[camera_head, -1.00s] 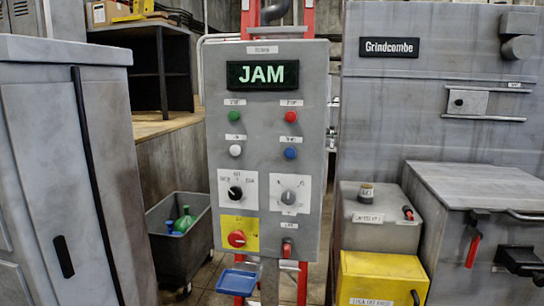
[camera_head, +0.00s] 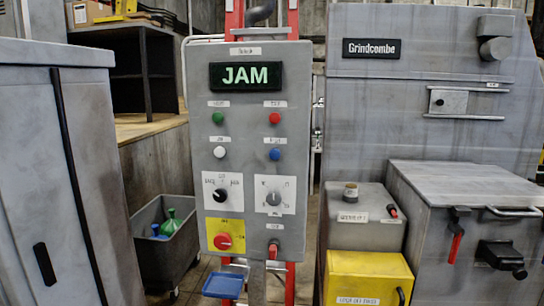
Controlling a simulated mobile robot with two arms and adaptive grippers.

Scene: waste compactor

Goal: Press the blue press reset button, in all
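The blue button (camera_head: 274,154) is on the right side of the grey control panel (camera_head: 250,130), below a red button (camera_head: 274,118) and to the right of a white button (camera_head: 219,153). A green button (camera_head: 218,118) is at the panel's upper left. The panel's display (camera_head: 246,76) reads JAM in green. Neither of my grippers shows in the head view.
Below are two rotary knobs (camera_head: 220,196), a red knob on a yellow plate (camera_head: 223,241) and a small blue tray (camera_head: 222,285). A grey cabinet (camera_head: 60,180) stands left. The Grindcombe machine (camera_head: 430,120) and a yellow box (camera_head: 366,278) stand right.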

